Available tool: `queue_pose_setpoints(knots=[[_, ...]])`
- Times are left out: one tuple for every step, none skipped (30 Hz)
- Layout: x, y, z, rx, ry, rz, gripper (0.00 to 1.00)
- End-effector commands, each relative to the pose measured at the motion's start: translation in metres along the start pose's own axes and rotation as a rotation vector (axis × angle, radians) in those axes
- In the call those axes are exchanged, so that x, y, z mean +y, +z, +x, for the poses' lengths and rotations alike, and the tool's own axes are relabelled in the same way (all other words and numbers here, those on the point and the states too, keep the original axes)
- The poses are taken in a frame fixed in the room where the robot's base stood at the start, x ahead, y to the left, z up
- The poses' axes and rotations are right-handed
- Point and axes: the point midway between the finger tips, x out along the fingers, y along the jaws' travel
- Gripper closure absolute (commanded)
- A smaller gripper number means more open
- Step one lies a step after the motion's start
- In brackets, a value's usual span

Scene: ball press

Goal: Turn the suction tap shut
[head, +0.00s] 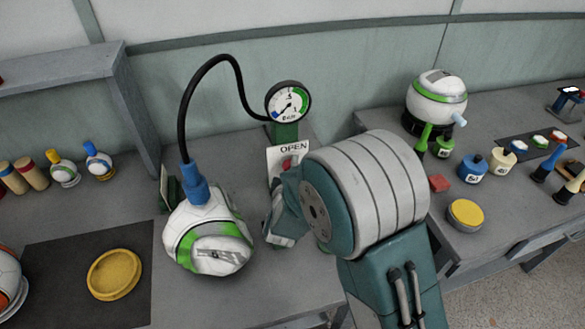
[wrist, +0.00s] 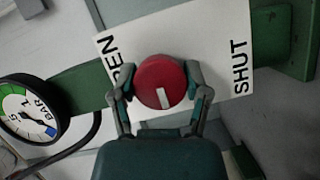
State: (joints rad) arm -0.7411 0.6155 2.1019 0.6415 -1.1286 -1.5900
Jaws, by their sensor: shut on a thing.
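The suction tap is a round red knob (wrist: 160,80) with a white mark on its face. It sits on a white plate (wrist: 219,57) marked OPEN and SHUT on a green bracket (wrist: 270,40). In the wrist view the mark points down toward my palm, at neither word. My gripper (wrist: 158,84) is shut on the knob, one finger on each side. In the head view my gripper (head: 285,183) is at the plate (head: 276,156), and my arm hides SHUT. A pressure gauge (head: 288,102) stands above the plate; its needle points down-left, away from the green band.
A black hose (head: 184,110) arches from the gauge to a blue fitting (head: 196,185) on a white-green ball (head: 208,237), left of my gripper. A yellow dish (head: 114,273) lies on a dark mat (head: 50,263). Another ball (head: 437,97) and several small pots stand on the right bench.

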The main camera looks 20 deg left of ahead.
Motion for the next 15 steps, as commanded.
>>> queue_pose_setpoints(knots=[[-0.0033,-0.0021,-0.0013,0.007,-0.008,-0.007,0.87],[-0.0034,-0.0022,-0.0013,0.007,-0.008,-0.007,0.87],[-0.0035,-0.0021,-0.0013,0.007,-0.008,-0.007,0.87],[-0.0035,-0.0021,-0.0013,0.007,-0.008,-0.007,0.87],[-0.0036,-0.0021,-0.0014,0.007,-0.008,-0.007,0.87],[-0.0036,-0.0021,-0.0014,0.007,-0.009,-0.007,0.87],[-0.0037,-0.0021,-0.0014,0.007,-0.009,-0.007,0.87],[-0.0038,-0.0021,-0.0014,0.007,-0.009,-0.007,0.87],[-0.0038,-0.0021,-0.0014,0.007,-0.009,-0.007,0.87],[-0.0039,-0.0021,-0.0015,0.007,-0.009,-0.007,0.87],[-0.0040,-0.0021,-0.0015,0.007,-0.010,-0.007,0.26],[-0.0040,-0.0019,-0.0014,0.007,-0.010,-0.007,0.08],[-0.0038,-0.0018,-0.0013,0.006,-0.009,-0.007,0.05],[-0.0036,-0.0016,-0.0012,0.006,-0.009,-0.006,0.05],[-0.0032,-0.0014,-0.0011,0.005,-0.008,-0.006,0.05]])
